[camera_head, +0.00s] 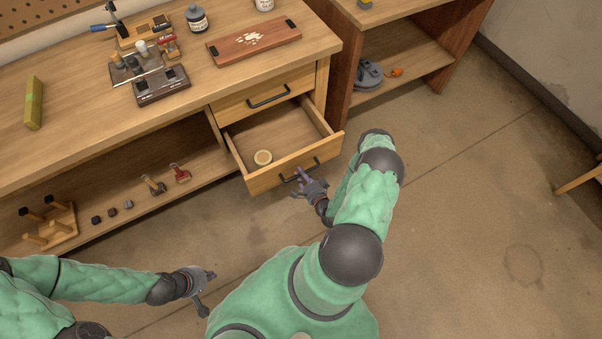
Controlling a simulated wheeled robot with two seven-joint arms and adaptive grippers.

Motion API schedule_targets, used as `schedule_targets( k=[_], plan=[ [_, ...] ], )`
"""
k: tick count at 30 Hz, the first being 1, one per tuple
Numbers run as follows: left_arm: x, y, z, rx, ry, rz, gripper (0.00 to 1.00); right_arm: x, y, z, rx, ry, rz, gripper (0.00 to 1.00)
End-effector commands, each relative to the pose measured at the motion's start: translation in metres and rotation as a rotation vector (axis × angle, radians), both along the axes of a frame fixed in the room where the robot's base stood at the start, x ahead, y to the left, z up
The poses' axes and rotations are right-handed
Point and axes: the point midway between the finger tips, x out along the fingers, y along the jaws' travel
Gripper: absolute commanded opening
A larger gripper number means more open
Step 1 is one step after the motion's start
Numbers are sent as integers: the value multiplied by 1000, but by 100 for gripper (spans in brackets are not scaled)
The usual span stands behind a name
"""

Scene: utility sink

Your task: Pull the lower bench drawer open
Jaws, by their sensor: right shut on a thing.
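The lower bench drawer (272,174) is pulled out from the bench, and its inside shows.
The upper drawer (262,97) above is shut. A wooden tray (254,42), a bottle (196,19) and tools are on the bench top (90,110). Stamps and small blocks sit on the lower shelf (150,210). The floor (470,220) to the right is clear.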

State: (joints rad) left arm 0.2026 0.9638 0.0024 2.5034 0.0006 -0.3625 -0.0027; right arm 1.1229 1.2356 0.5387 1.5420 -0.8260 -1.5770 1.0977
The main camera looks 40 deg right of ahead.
Motion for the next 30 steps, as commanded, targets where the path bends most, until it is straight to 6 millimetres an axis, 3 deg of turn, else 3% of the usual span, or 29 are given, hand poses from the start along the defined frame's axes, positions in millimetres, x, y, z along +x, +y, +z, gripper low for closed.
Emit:
schedule_targets(
  k=[2,3,5,17,23,30],
  plan=[
    [0,0,0,0,0,0,0,0,0,0,1,2,0,0],
    [0,0,0,0,0,0,0,0,0,0,1,2,0,29],
    [0,0,0,0,0,0,0,0,0,0,1,2,0,46],
    [0,0,0,0,0,0,0,-3,0,0,1,2,-2,46],
    [0,0,0,0,0,0,0,-28,6,5,3,3,-5,46],
    [0,0,0,0,0,0,0,-73,16,15,2,3,-5,46]
  ],
)
